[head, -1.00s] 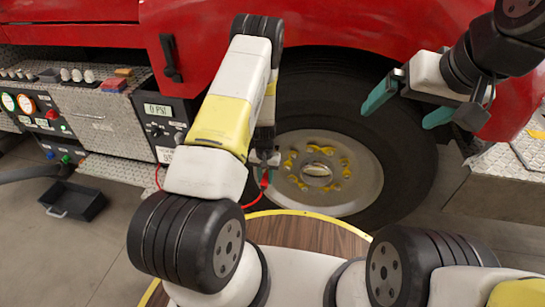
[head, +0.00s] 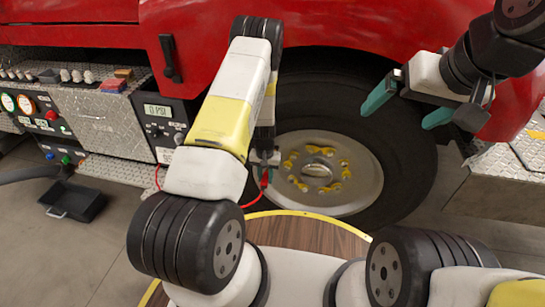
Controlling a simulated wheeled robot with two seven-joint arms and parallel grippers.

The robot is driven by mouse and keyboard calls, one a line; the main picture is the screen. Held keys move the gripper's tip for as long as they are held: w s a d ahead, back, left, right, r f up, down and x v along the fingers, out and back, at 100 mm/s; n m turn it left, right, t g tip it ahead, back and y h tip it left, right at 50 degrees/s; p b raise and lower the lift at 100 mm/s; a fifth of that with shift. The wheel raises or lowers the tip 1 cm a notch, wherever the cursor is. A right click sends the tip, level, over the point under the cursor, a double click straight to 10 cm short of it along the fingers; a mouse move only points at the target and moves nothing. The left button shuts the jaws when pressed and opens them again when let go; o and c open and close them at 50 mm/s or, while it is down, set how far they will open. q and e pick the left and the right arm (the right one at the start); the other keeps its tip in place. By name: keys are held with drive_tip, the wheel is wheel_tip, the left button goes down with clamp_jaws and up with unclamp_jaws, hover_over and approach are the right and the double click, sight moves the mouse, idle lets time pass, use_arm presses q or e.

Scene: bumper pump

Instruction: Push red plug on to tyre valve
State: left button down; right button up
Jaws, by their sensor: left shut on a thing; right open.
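The red plug (head: 264,178) is in my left gripper (head: 265,162), just left of the wheel hub, in front of the tyre. A red hose (head: 254,202) hangs from the plug. The tyre (head: 390,140) is black, around a silver rim (head: 362,185) with yellow lug markers. The tyre valve cannot be made out; my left arm covers part of the wheel's left side. My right gripper (head: 405,107) has teal fingers spread apart, empty, in front of the tyre's upper right.
A pump unit (head: 160,125) reading "0 PSI" stands left of the wheel. A black tray (head: 73,202) lies on the floor at the left. The red truck body (head: 345,20) overhangs the tyre, and a metal step (head: 500,175) is at the right.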

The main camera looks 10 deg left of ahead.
use_arm(q)
drive_tip(key=c, duration=1.1)
unclamp_jaws()
drive_tip(key=shift+w, duration=0.1)
drive_tip(key=shift+o, duration=0.2)
wheel_tip(320, 180, up, 8)
drive_tip(key=shift+r, duration=0.15)
drive_tip(key=s+d+r+t+h, duration=0.1)
drive_tip(key=s+r+t, duration=0.15)
drive_tip(key=r, duration=1.25)
drive_tip(key=s+d+r+t+h, duration=0.15)
drive_tip(key=s+r, duration=0.25)
drive_tip(key=r, duration=1.2)
drive_tip(key=s+r+t, duration=0.1)
drive_tip(key=s+r, duration=0.5)
drive_tip(key=s, duration=0.3)
drive_tip(key=s+r+t, duration=0.1)
drive_tip(key=s+r, duration=0.5)
drive_tip(key=s, duration=0.4)
drive_tip(key=shift+s+a, duration=0.15)
drive_tip(key=shift+s, duration=0.05)
